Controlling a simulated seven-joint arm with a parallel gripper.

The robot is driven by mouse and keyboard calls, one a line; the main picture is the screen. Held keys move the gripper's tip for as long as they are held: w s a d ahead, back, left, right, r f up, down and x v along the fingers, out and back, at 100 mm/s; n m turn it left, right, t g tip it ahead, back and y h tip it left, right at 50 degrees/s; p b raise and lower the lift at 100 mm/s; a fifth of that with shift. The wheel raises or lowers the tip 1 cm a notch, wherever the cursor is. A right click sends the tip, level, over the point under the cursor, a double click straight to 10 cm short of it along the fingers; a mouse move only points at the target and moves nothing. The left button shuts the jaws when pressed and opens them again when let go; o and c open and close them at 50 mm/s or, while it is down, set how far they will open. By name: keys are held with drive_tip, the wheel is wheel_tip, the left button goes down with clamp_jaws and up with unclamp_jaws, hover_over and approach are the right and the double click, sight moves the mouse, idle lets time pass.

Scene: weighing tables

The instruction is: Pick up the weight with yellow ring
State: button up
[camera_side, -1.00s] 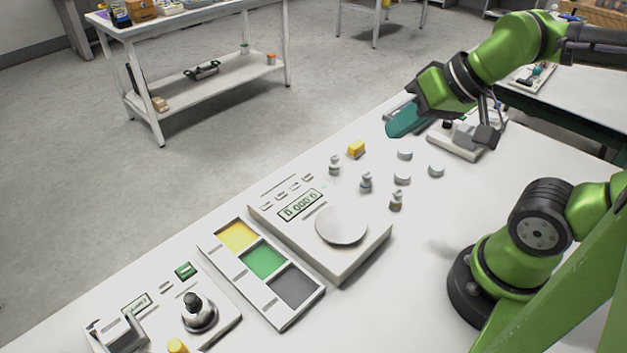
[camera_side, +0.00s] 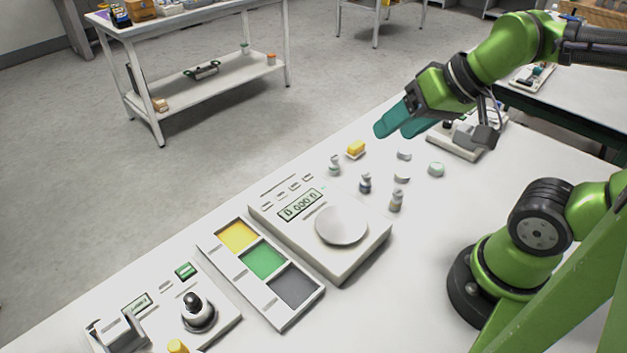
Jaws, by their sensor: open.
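Three small knobbed metal weights stand upright on the white table: one at the back left (camera_side: 334,165), one in the middle (camera_side: 365,183) and one at the front right (camera_side: 396,201). The front-right weight has a brownish tint, but the ring colours are too small to tell, so I cannot say which has the yellow ring. My gripper (camera_side: 394,131) has teal fingers, spread apart and empty. It is in the air, above and behind the weights in the picture, touching none of them.
Flat discs (camera_side: 402,178) and a yellow block (camera_side: 356,148) lie near the weights. A scale (camera_side: 368,253) with a round pan stands in front of them. A tray (camera_side: 283,323) with yellow, green and grey compartments is left of the scale. Another device (camera_side: 228,322) stands further left.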

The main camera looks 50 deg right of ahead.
drive_tip(key=w+d+f+n+g+h, duration=0.1)
drive_tip(key=w+d+f+g, duration=0.1)
drive_tip(key=d+f+g, duration=0.15)
drive_tip(key=n+g+h, duration=0.1)
drive_tip(key=n+g, duration=0.3)
drive_tip(key=n, duration=0.4)
hover_over(398, 192)
wheel_tip(398, 192, down, 4)
wheel_tip(398, 192, down, 11)
drive_tip(key=shift+a+r, duration=0.15)
drive_tip(key=shift+r, duration=0.05)
drive_tip(key=shift+d+f, duration=0.2)
drive_tip(key=shift+f, duration=2.75)
clamp_jaws()
